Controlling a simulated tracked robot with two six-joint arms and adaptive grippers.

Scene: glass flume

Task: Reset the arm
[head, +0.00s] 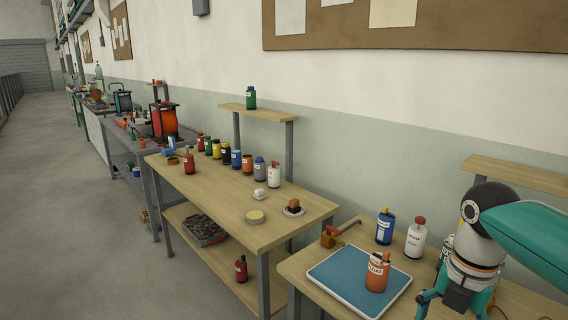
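My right arm, teal and grey, comes in from the right edge. My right gripper (452,303) is low in the picture, just right of the blue tray (330,284) on the near table. A teal finger shows at its left side; the fingertips are cut off or unclear, so I cannot tell how far apart they are. I see nothing held in it. An orange bottle (377,272) stands on the tray, left of the gripper and apart from it. My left gripper is not in view.
A red-handled tool (341,232) lies behind the tray. A second table (220,196) with several bottles stands to the left. Open floor (60,210) lies further left.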

